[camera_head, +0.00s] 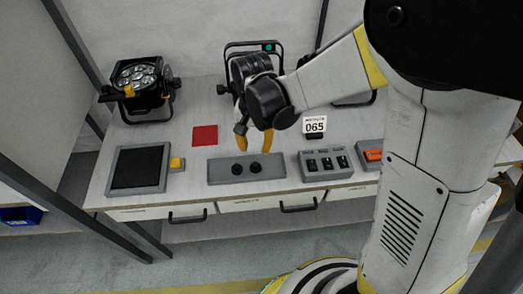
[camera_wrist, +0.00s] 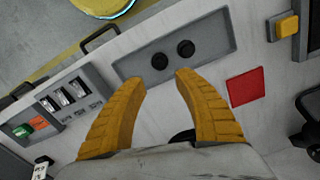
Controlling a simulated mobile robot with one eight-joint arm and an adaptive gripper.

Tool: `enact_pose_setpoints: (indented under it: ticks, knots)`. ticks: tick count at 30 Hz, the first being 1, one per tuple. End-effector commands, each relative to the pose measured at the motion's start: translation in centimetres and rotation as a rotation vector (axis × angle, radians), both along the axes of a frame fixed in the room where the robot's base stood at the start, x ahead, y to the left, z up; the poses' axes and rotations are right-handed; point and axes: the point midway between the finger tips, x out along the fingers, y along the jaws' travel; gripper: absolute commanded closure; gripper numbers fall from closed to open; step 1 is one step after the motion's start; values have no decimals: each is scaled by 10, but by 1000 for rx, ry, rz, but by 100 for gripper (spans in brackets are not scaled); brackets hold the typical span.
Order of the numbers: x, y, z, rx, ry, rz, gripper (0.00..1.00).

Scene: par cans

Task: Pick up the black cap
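Two small round black caps stand side by side on a grey tray (camera_head: 220,173); I cannot tell which one the task means. In the head view the left cap (camera_head: 237,169) and the right cap (camera_head: 256,167) are close together. In the wrist view, turned around, the caps (camera_wrist: 159,61) and (camera_wrist: 185,48) lie just beyond my fingertips on the tray (camera_wrist: 220,35). My gripper (camera_head: 254,146) is above and behind the tray, its yellow fingers pointing down. In the wrist view my gripper (camera_wrist: 162,80) is open and empty, with its fingers apart.
A red square (camera_head: 205,135) lies on the white table (camera_head: 190,110). A black-padded box (camera_head: 138,168) with a yellow button stands left. A grey switch box (camera_head: 327,165) stands right. A par can (camera_head: 140,82) stands at the back left; another is behind my gripper.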

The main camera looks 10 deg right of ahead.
Motion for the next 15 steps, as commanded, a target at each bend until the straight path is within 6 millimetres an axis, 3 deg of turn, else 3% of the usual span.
enact_pose_setpoints:
  ticks: [6,15]
  knots:
    - [0,0,-40,0,0,0,62]
    - [0,-1,-63,1,-1,1,62]
